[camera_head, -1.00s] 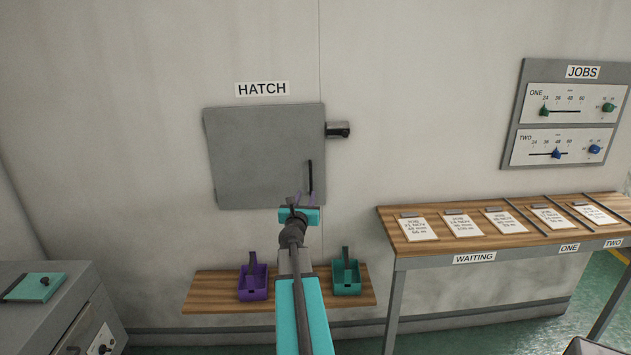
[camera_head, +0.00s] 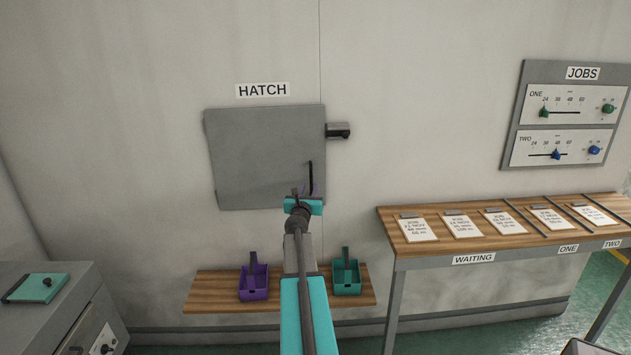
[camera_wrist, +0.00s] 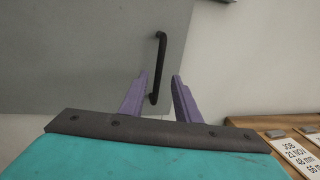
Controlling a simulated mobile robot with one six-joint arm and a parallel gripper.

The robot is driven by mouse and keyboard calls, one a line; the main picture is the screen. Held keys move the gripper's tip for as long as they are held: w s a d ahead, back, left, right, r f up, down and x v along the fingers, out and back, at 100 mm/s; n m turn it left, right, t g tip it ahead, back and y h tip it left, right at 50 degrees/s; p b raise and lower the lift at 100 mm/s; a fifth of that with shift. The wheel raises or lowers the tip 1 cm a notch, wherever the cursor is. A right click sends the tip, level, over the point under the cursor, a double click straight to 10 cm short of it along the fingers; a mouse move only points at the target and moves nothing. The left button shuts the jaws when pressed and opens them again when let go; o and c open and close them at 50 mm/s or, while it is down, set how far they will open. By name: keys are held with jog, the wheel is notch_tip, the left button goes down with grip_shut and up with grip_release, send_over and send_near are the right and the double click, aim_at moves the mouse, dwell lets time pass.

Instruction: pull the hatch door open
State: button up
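The hatch door (camera_head: 255,150) is a flat grey panel on the wall under the HATCH sign, and it looks shut. Its black vertical bar handle (camera_head: 310,172) is near the door's lower right edge. In the wrist view the handle (camera_wrist: 160,62) stands up the middle, with its lower end between the two purple fingers. My gripper (camera_wrist: 160,88) is open, one finger on each side of the handle's lower part. I cannot tell whether a finger touches it. In the head view my arm hides most of the gripper.
A metal latch block (camera_head: 338,130) sits right of the door. Below, a wooden shelf (camera_head: 215,290) holds a purple bin (camera_head: 253,283) and a teal bin (camera_head: 346,277). A wooden table (camera_head: 415,243) with job cards stands to the right. A grey cabinet (camera_head: 100,300) is at lower left.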

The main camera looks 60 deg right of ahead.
jog(key=shift+p+x, duration=0.65)
jog(key=shift+x, duration=2.75)
